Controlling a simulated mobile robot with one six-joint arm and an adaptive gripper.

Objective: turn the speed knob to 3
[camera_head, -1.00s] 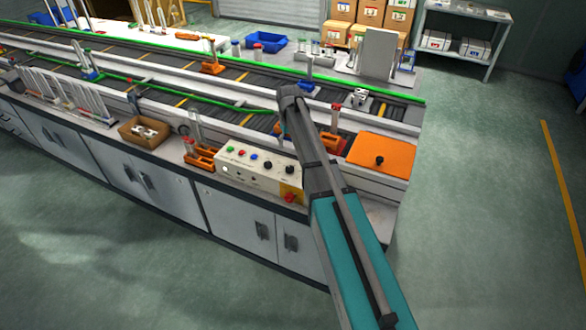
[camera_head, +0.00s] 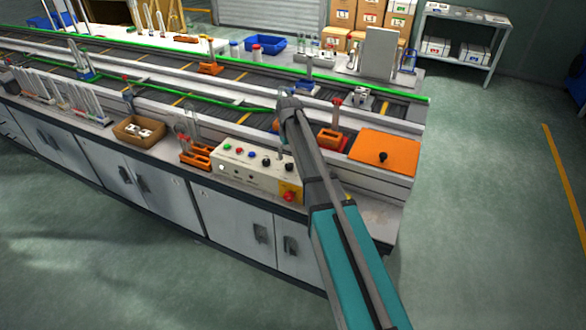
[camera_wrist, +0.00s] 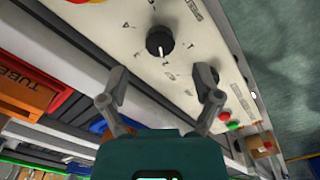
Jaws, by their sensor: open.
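The cream control panel (camera_head: 235,172) stands on the front bench edge with coloured buttons, black knobs and a red stop button on yellow. In the wrist view, a round black knob (camera_wrist: 159,40) with a white pointer mark sits on the panel (camera_wrist: 130,22), ringed by small printed marks too blurred to read surely. The white mark lies on the knob's lower side in the picture. My gripper (camera_wrist: 162,82) is open and empty, its two fingers spread over the panel. The knob lies beyond the fingertips, roughly midway between them sideways. In the head view my arm mostly hides the gripper.
Orange tube racks (camera_head: 195,154) stand left of the panel, and an orange plate (camera_head: 372,155) with a black handle lies to the right. A cardboard box (camera_head: 128,136) is farther left. The conveyor runs behind. The wrist view shows red and green buttons (camera_wrist: 232,126) at right.

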